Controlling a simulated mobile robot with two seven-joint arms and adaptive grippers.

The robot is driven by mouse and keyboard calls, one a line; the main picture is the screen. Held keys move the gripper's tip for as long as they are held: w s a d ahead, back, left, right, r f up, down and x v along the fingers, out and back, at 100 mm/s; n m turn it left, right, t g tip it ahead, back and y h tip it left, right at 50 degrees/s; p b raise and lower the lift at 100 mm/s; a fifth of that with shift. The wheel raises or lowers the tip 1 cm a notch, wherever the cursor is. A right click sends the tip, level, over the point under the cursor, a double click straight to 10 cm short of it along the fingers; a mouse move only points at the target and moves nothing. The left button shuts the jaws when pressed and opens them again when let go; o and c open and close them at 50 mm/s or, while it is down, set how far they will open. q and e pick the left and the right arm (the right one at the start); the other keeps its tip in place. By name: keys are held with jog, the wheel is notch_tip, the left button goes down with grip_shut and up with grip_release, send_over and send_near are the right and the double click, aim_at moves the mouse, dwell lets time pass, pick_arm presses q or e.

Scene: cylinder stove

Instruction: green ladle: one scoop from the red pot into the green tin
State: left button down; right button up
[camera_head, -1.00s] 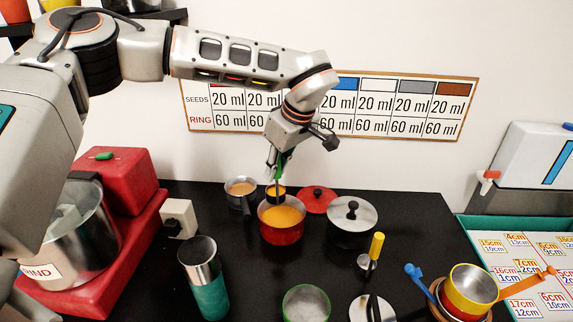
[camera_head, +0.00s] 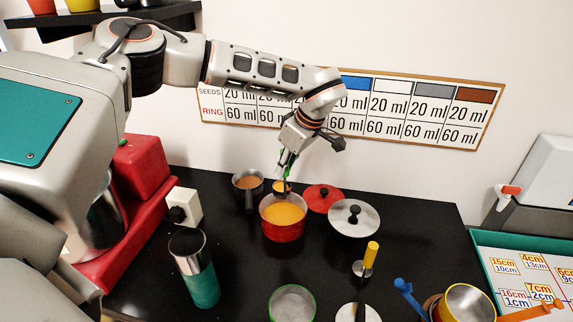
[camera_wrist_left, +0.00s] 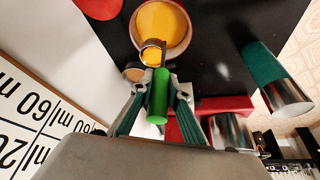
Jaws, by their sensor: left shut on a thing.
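The red pot (camera_head: 283,231) stands on the black counter with orange contents; it also shows in the left wrist view (camera_wrist_left: 187,38). My left gripper (camera_head: 287,168) is shut on the green ladle's handle (camera_wrist_left: 159,92). The ladle's small cup (camera_head: 282,187) is at the pot's far rim in the head view, with orange inside. In the left wrist view the cup (camera_wrist_left: 152,54) overlaps the pot's rim; I cannot tell its exact height. The green-rimmed tin (camera_head: 292,303) stands open nearer the front and looks empty. My right gripper is not in view.
A small saucepan (camera_head: 247,184) stands behind left of the pot. A red lid (camera_head: 323,198) and a silver lid (camera_head: 354,217) lie to its right. A teal tumbler (camera_head: 200,280) stands front left, a yellow-handled utensil (camera_head: 370,256) front right. Counter between pot and tin is clear.

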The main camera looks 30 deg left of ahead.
aim_at(285, 193)
pick_arm(q)
notch_tip(285, 193, down, 2)
jog(key=shift+f, duration=0.1)
jog(key=shift+f+b, duration=0.35)
jog(key=shift+f, duration=1.7)
notch_tip(285, 193, down, 2)
jog(key=shift+b, duration=0.5)
jog(key=shift+f+b, duration=0.4)
jog(key=shift+f, duration=1.5)
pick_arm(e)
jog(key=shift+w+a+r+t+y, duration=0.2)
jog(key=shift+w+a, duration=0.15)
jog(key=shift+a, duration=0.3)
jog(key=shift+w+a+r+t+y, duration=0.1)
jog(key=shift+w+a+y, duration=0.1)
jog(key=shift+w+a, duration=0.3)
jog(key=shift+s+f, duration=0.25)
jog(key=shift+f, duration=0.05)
pick_arm(q)
jog(key=shift+r, duration=0.1)
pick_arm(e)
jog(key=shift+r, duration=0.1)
